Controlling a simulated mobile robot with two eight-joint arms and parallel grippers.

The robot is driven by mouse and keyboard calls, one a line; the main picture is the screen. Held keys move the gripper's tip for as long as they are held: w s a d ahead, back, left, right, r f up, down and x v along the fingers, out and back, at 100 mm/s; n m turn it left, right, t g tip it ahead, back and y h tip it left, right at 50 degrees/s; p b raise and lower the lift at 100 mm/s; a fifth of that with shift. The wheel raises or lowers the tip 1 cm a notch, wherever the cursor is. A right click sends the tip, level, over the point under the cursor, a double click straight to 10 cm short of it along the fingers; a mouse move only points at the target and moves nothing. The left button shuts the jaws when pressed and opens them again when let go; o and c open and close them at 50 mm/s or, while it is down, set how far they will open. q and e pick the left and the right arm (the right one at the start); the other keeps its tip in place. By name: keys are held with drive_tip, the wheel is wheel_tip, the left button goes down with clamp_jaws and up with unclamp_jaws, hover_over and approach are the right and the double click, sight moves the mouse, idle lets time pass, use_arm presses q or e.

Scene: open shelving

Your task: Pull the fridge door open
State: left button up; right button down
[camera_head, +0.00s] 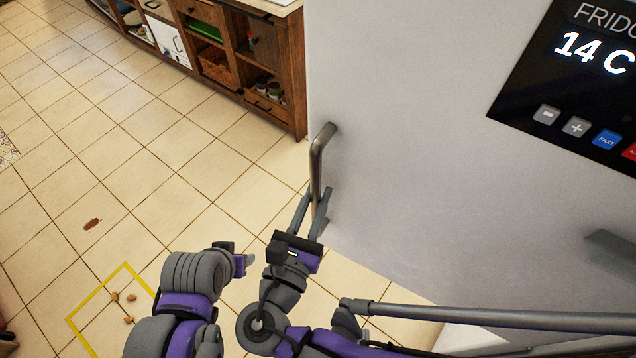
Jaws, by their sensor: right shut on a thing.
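The fridge door (420,130) is a large pale grey panel on the right of the head view, with a black display reading "14 C" (590,70). A grey metal bar handle (317,160) stands out at the door's left edge. My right gripper (314,208) is shut on the lower part of this handle, its fingers on either side of the bar. My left gripper (246,262) shows only in part, at the lower middle near the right wrist; its fingers are not clear.
A wooden shelf unit (250,50) with baskets and small items stands behind, left of the fridge. The tiled floor (130,150) on the left is mostly clear.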

drive_tip(key=shift+s+a, duration=0.15)
drive_tip(key=shift+s, duration=0.3)
drive_tip(key=c, duration=0.8)
unclamp_jaws()
drive_tip(key=shift+o, duration=0.2)
drive_tip(key=shift+s, duration=0.1)
drive_tip(key=v, duration=1)
drive_tip(key=shift+s+b, duration=0.3)
drive_tip(key=shift+b, duration=0.1)
